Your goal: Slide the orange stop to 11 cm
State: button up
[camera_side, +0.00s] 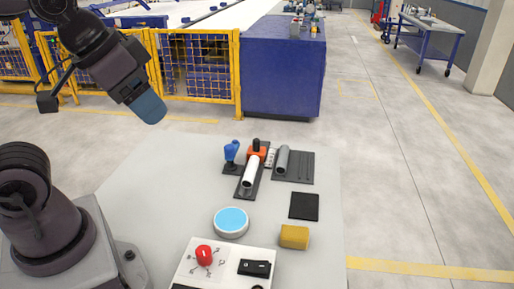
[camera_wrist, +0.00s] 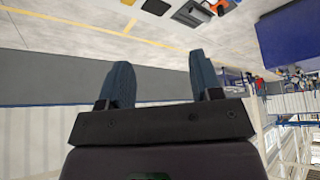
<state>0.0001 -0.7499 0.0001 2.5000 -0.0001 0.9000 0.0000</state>
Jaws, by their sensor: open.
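The orange stop (camera_side: 257,152) with a black knob on top sits at the far end of a dark rail (camera_side: 240,194) on the table. A white pipe (camera_side: 251,171) lies along the rail in front of the stop. A small pale marked strip (camera_side: 270,158) is just right of the stop; its numbers are too small to read. My gripper (camera_side: 148,108) is high at the upper left in the side view, well away from the stop. In the wrist view my gripper (camera_wrist: 160,60) has its two blue fingers apart with nothing between them.
A blue-handled device (camera_side: 231,151) stands left of the stop, and a grey pipe (camera_side: 282,159) by a dark plate (camera_side: 300,168) at its right. Nearer are a blue-topped disc (camera_side: 231,221), black pad (camera_side: 304,206), yellow block (camera_side: 294,237) and a panel with a red knob (camera_side: 204,255).

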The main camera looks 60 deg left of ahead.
dwell(0.3)
jog(key=shift+c, duration=0.7)
jog(key=m+g, duration=0.1)
jog(key=m, duration=0.1)
send_near(256, 140)
jog(key=shift+h, duration=0.4)
jog(key=x, duration=1)
jog(key=shift+w+a+f, duration=0.1)
jog(key=shift+a+f, duration=0.15)
jog(key=shift+a, duration=0.15)
